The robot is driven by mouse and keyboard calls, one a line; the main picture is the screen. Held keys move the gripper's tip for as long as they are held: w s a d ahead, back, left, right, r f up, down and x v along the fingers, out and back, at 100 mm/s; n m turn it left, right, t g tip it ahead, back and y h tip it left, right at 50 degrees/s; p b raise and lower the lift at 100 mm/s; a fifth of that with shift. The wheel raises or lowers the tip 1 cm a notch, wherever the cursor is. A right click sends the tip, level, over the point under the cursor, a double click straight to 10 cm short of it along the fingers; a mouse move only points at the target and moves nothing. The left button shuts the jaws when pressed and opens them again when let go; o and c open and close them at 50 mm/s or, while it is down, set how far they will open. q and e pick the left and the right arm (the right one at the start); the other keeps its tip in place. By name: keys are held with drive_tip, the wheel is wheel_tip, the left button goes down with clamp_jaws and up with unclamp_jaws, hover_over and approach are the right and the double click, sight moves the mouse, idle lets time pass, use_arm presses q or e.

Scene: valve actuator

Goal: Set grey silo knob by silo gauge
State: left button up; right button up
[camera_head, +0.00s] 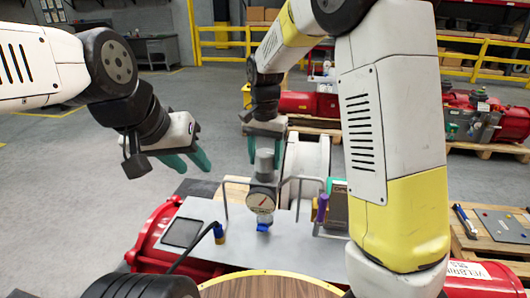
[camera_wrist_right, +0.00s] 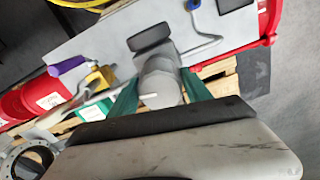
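My left gripper (camera_head: 193,163) is open and empty, in the air to the left of the knob.
The gauge is fixed on a grey plate (camera_head: 190,208) over a red actuator body (camera_head: 150,235). A wooden pallet with tools (camera_head: 490,240) is at right. Open floor lies at left.

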drive_tip(key=c, duration=0.8)
drive_tip(key=shift+c, duration=0.2)
drive_tip(key=shift+n, duration=0.4)
drive_tip(key=n, duration=0.5)
drive_tip(key=shift+n, duration=0.3)
drive_tip(key=n, duration=0.5)
drive_tip(key=shift+n, duration=0.3)
drive_tip(key=o, duration=1.4)
drive_tip(key=shift+c, duration=0.2)
